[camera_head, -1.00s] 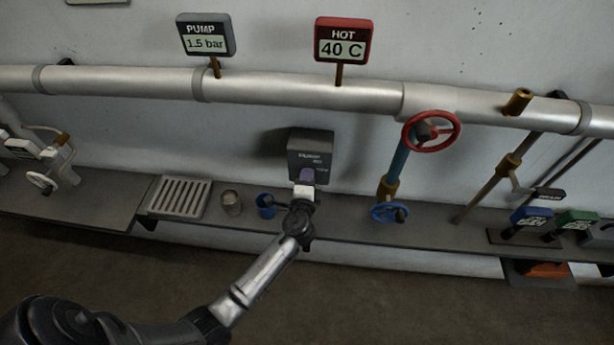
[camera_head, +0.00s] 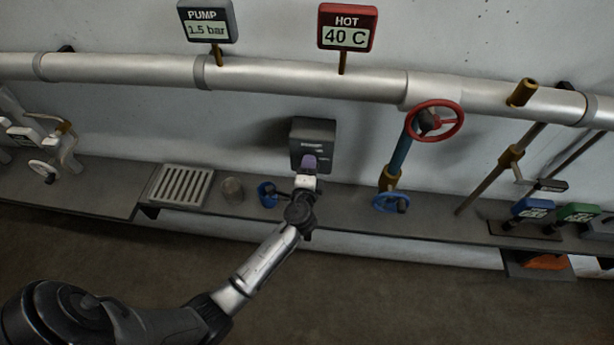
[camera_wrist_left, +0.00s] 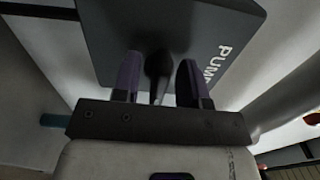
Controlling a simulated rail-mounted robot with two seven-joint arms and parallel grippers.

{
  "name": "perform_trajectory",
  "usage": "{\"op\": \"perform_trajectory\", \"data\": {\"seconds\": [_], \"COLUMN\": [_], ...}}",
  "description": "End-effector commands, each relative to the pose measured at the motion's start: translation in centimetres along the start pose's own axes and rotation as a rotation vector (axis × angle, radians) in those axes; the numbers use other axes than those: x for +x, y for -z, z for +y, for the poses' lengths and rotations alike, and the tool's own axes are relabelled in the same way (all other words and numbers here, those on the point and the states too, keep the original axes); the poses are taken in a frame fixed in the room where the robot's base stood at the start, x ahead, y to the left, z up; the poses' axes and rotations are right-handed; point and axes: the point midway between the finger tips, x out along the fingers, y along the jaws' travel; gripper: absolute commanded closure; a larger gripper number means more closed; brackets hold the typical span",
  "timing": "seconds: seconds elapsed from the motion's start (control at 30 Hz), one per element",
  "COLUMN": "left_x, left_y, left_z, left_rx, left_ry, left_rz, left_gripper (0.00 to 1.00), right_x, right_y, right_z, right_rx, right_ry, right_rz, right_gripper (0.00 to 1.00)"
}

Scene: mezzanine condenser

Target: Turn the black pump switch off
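The pump switch is a dark grey box (camera_head: 314,133) on the wall, above the shelf. In the left wrist view the box (camera_wrist_left: 160,25) fills the top and reads "PUMP". Its black lever (camera_wrist_left: 158,72) sticks out towards the camera. My left gripper (camera_head: 309,162) is at the front of the box, with purple fingers. In the wrist view the fingers stand apart on either side of the lever, with narrow gaps showing. The lever's up or down position is hard to tell. My right gripper is not in view.
A pump display (camera_head: 208,22) reads 1.5 bar; a hot display (camera_head: 347,28) reads 40 C. A metal cup (camera_head: 232,190) and a blue mug (camera_head: 267,194) stand left of my gripper. A red handwheel (camera_head: 435,121) and blue handwheel (camera_head: 391,202) are to the right.

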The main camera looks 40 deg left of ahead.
Motion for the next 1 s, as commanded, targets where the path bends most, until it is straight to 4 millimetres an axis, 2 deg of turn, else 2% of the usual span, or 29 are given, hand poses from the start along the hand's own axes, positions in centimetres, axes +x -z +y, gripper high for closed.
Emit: {"op": "perform_trajectory", "data": {"seconds": [0.17, 0.4, 0.6, 0.8, 1.0], "left_x": [-2.3, -7.2, -10.6, -12.7, -13.5], "left_y": [0.0, 0.0, 0.0, 0.0, 0.0], "left_z": [0.2, 0.3, 0.2, 0.1, 0.1], "left_rx": [-0.001, -0.002, -0.001, 0.0, 0.001], "left_ry": [-0.003, -0.003, -0.002, -0.002, -0.001], "left_rz": [0.001, 0.001, 0.001, 0.001, 0.0], "left_gripper": [0.61, 0.61, 0.61, 0.61, 0.61], "right_x": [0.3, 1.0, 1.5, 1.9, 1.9], "right_y": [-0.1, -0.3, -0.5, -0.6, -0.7], "right_z": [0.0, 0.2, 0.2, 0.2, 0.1], "right_rx": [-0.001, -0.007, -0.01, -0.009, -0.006], "right_ry": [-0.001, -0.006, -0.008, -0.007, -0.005], "right_rz": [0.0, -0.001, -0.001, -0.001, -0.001], "right_gripper": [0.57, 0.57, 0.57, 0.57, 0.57]}}
